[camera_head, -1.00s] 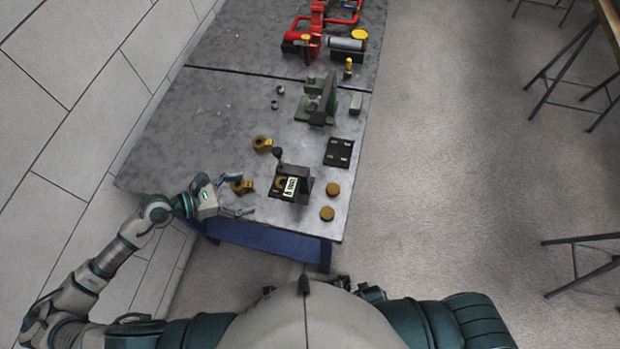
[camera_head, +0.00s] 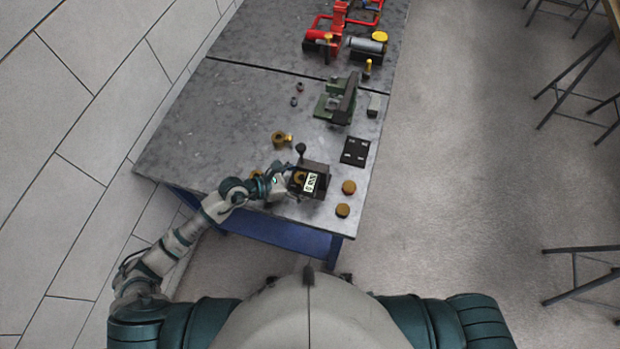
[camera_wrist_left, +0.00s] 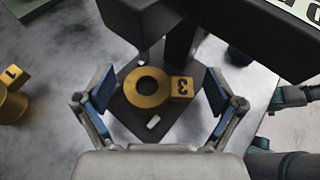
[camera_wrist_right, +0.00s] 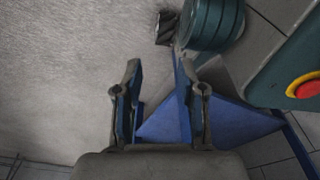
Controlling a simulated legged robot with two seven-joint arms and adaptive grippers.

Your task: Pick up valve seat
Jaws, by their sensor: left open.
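In the left wrist view a brass ring (camera_wrist_left: 148,88) with a round hole and a tab marked 3 lies on a dark plate (camera_wrist_left: 120,118); I take it for the valve seat. In the head view this ring (camera_head: 299,177) sits in the dark fixture (camera_head: 316,171). My left gripper (camera_wrist_left: 160,90) is open, its blue-padded fingers on either side of the ring, with visible gaps and no grip. It also shows in the head view (camera_head: 287,181), at the fixture's left side. My right gripper (camera_wrist_right: 156,68) is open and empty, away from the table, over the floor.
A brass part marked 1 (camera_wrist_left: 12,98) is left of the plate. Brass discs (camera_head: 348,187) lie right of the fixture, whose dark lever and block overhang the plate. A black plate (camera_head: 355,151), a green vise-like fixture (camera_head: 338,100) and red pump parts (camera_head: 338,35) stand farther back.

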